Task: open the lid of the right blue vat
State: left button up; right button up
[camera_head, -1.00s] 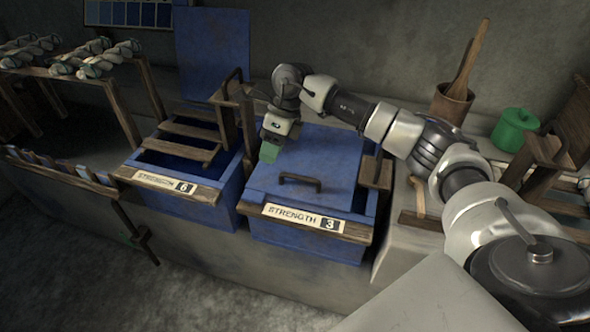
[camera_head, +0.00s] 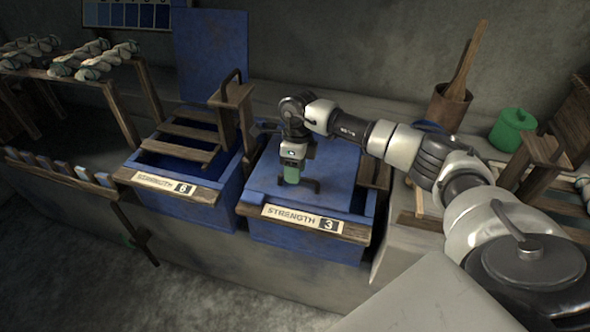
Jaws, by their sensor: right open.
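The right blue vat (camera_head: 305,238) has a wooden front rail with a label reading "STRENGTH 3". Its flat blue lid (camera_head: 335,185) lies shut on top. A dark bar handle (camera_head: 314,186) stands near the lid's front edge and is partly hidden behind my gripper. My right gripper (camera_head: 291,180), with green fingertips, points down at the handle's left part. It is open; whether it touches the handle I cannot tell. My left gripper is not in view.
The left vat (camera_head: 190,213), labelled "STRENGTH 6", is open, its blue lid (camera_head: 213,55) upright behind it and wooden slats across it. A wooden post and bracket (camera_head: 236,95) stands between the vats. A green pot (camera_head: 513,130) and wooden bucket (camera_head: 450,108) stand at right.

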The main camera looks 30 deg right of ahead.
jog(key=shift+f, duration=0.2)
grip_shut()
jog(key=shift+r, duration=0.15)
